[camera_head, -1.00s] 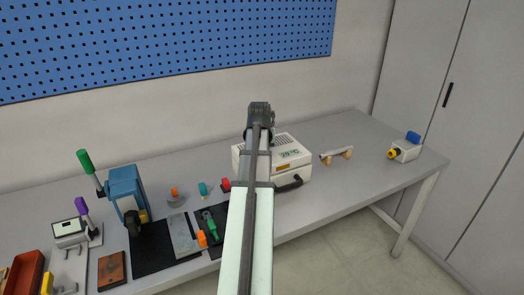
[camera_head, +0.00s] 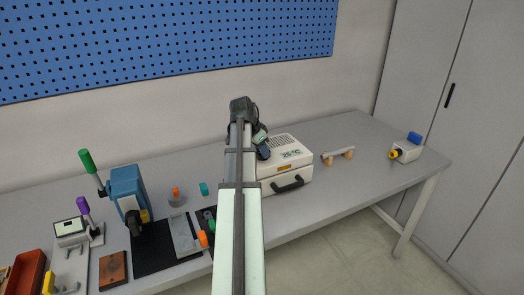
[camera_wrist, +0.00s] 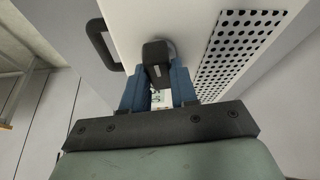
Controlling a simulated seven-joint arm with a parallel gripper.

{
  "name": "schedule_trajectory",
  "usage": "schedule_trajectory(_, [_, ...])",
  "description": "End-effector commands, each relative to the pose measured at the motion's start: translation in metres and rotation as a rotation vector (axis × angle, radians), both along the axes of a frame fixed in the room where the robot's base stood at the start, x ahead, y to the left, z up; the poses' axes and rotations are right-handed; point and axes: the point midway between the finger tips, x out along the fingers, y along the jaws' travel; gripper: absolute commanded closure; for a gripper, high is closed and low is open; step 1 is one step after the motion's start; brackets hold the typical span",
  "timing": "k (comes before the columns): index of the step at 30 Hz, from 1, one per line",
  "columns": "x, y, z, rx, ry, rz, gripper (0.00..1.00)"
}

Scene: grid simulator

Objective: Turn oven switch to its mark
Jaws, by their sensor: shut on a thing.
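The oven (camera_head: 290,160) is a white box with a dark front handle and a display that seems to read 25 °C. It stands at the back middle of the bench. Its switch (camera_wrist: 156,52) is a dark knob on a round grey base, seen in the wrist view on a white side of the oven (camera_wrist: 195,30). My gripper (camera_wrist: 158,76) has its blue fingers on both sides of the switch, shut on it. In the head view my gripper (camera_head: 262,146) is at the oven's left side, and my arm hides the switch. I cannot make out the mark.
A wooden-footed bar (camera_head: 338,152) and a small white box with a yellow knob (camera_head: 404,151) stand to the right. A blue press (camera_head: 125,188) and several small tools are at the left. The bench front right of the oven is clear.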

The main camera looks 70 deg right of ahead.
Motion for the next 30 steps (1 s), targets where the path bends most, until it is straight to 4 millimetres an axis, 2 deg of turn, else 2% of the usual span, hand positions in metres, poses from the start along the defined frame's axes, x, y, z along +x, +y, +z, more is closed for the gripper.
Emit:
schedule_trajectory(10, [0.0001,0.0032,-0.0050,0.015,-0.002,-0.136,1.00])
schedule_trajectory(26, [0.0000,0.0041,-0.0056,0.016,-0.003,-0.159,1.00])
schedule_trajectory(27, [0.0001,0.0041,-0.0057,0.016,-0.003,-0.159,0.71])
schedule_trajectory(30, [0.0001,0.0041,-0.0057,0.016,-0.002,-0.158,0.61])
